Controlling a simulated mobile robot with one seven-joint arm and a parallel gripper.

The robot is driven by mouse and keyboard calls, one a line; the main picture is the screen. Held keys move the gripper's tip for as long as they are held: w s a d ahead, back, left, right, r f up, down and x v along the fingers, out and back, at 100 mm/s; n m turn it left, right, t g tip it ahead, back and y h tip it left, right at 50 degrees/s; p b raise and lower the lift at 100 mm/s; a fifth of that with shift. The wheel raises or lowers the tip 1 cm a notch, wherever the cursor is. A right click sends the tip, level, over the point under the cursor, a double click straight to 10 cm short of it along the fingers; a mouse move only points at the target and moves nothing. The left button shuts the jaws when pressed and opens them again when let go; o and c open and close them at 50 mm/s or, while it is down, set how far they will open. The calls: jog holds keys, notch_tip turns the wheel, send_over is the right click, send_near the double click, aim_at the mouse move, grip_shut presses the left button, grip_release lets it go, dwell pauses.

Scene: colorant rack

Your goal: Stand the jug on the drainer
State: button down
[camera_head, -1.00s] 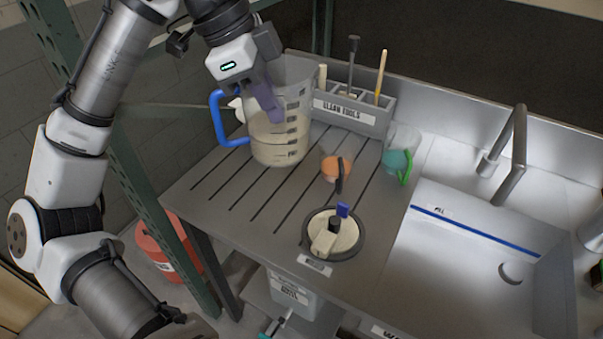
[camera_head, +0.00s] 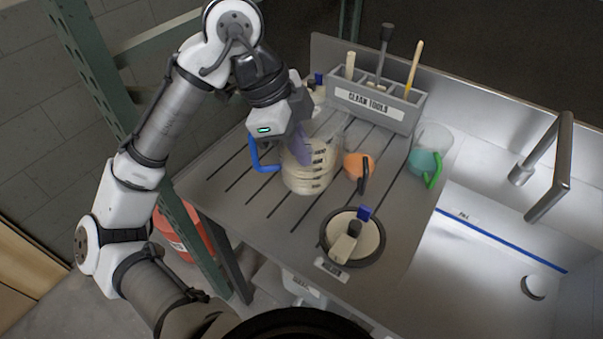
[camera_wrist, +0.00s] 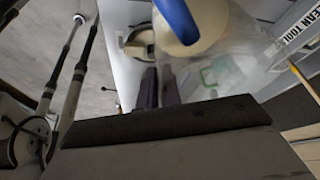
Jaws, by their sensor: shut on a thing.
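The clear jug (camera_head: 310,178) has a blue handle (camera_head: 262,157), dark markings and cream-coloured contents or staining low inside. It is upright over the grooved drainer (camera_head: 232,188), very low; I cannot tell whether its base touches. My gripper (camera_head: 303,150) is shut on the jug's upper wall near the handle side and hides part of the rim. In the wrist view the blue handle (camera_wrist: 177,20) and clear wall (camera_wrist: 235,50) show beside the dark fingers (camera_wrist: 160,88).
An orange cup (camera_head: 357,165) with a dark handle stands close right of the jug. A clear jug with teal inside and green handle (camera_head: 432,172), a round dish (camera_head: 338,248) in front, and the clean-tools caddy (camera_head: 372,108) behind surround it. The sink is right.

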aim_at(298, 174)
jog(key=shift+f, duration=3.75)
jog(key=shift+f, duration=0.2)
jog(key=c, duration=1.6)
grip_release()
jog(key=b+v, duration=0.1)
jog(key=v, duration=1.1)
jog(key=shift+r, duration=0.25)
jog(key=shift+w+d, duration=0.1)
